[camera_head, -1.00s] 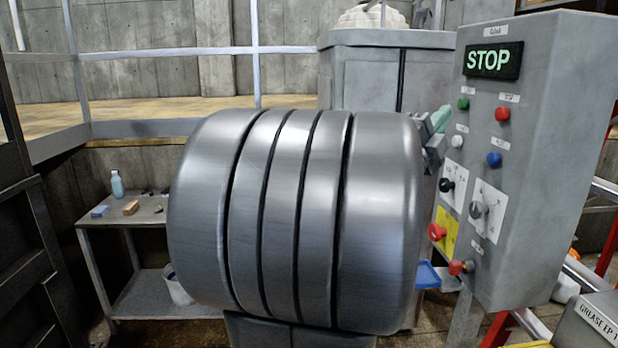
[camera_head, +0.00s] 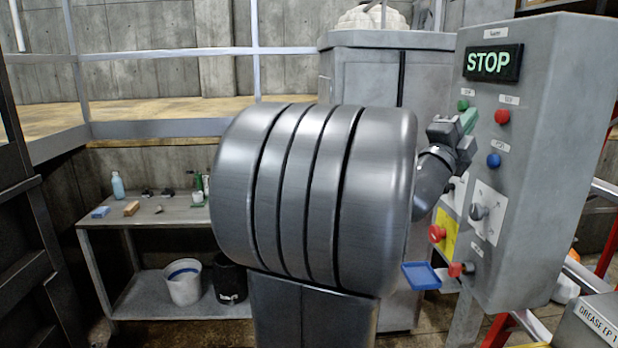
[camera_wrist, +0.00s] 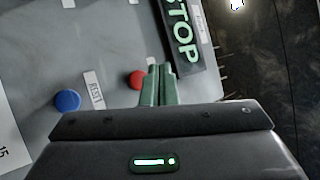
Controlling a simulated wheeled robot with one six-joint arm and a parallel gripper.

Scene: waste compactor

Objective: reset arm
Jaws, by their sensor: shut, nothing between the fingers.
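My gripper (camera_head: 468,121) has green fingers and is shut and empty. In the head view it is in front of the upper left of the grey control panel (camera_head: 548,160), between the green button (camera_head: 463,105) and the red button (camera_head: 502,116). In the wrist view the closed fingers (camera_wrist: 158,84) overlap the right edge of the red button (camera_wrist: 137,79). I cannot tell whether they touch the panel. The blue button (camera_wrist: 67,100) is to the left. The display (camera_head: 494,61) reads STOP in lit green letters.
A red mushroom button (camera_head: 437,233), a selector knob (camera_head: 479,211) and a blue tray (camera_head: 421,276) are at lower right. A workbench (camera_head: 140,221) with a bottle (camera_head: 117,185) stands at left, a white bucket (camera_head: 183,285) on its lower shelf. My large arm link blocks the middle.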

